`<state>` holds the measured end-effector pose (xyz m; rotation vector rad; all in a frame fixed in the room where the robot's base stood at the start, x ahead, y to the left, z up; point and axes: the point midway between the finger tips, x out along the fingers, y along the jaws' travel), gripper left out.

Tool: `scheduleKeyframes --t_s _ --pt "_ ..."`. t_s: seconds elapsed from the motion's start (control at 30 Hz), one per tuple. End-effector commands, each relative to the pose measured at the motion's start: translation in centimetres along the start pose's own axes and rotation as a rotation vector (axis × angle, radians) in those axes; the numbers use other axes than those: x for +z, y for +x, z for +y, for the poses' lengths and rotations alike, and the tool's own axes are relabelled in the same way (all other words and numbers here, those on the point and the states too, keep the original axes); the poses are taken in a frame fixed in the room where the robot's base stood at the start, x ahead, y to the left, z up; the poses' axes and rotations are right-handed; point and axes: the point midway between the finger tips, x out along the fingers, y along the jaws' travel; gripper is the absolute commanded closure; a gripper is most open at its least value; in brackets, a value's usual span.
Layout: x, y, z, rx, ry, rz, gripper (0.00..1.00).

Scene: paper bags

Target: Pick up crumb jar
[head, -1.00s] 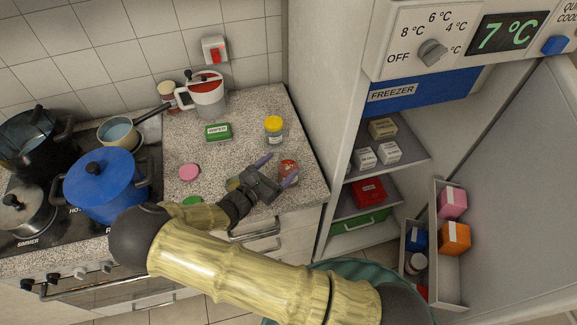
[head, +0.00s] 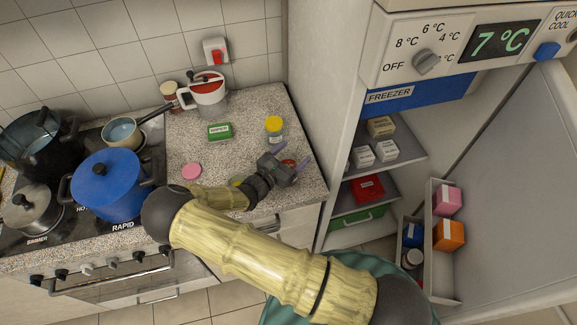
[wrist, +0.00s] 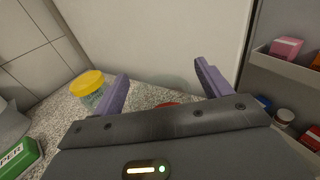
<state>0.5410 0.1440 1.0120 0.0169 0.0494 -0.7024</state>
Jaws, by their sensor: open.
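A clear jar with a yellow lid (head: 274,124) stands upright on the speckled counter, and it also shows left of my fingers in the wrist view (wrist: 87,83). A red-topped item (head: 289,163) sits near the counter's right edge, mostly hidden by my gripper; only a red sliver (wrist: 168,104) shows in the wrist view. I cannot read which of them is the crumb jar. My gripper (head: 288,156) is open and empty, with its purple fingers apart, over the red-topped item and in front of the yellow-lidded jar. I see no contact with either.
A blue pot (head: 106,185) stands on the stove at left. The fridge (head: 335,130) stands open at right, close beside the counter.

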Motion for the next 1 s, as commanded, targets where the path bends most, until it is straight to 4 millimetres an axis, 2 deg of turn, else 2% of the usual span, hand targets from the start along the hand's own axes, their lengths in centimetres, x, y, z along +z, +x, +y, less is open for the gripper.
scheduleKeyframes --t_s 0.47,0.57,0.87,1.0 --pt "-0.05 -0.04 0.04 0.001 0.001 0.000 0.23" --pt "-0.04 -0.04 0.04 0.001 0.001 0.000 0.39" --pt "-0.04 -0.05 0.05 0.001 0.001 0.000 0.97" --pt "0.06 -0.02 0.06 0.001 0.002 -0.002 1.00"
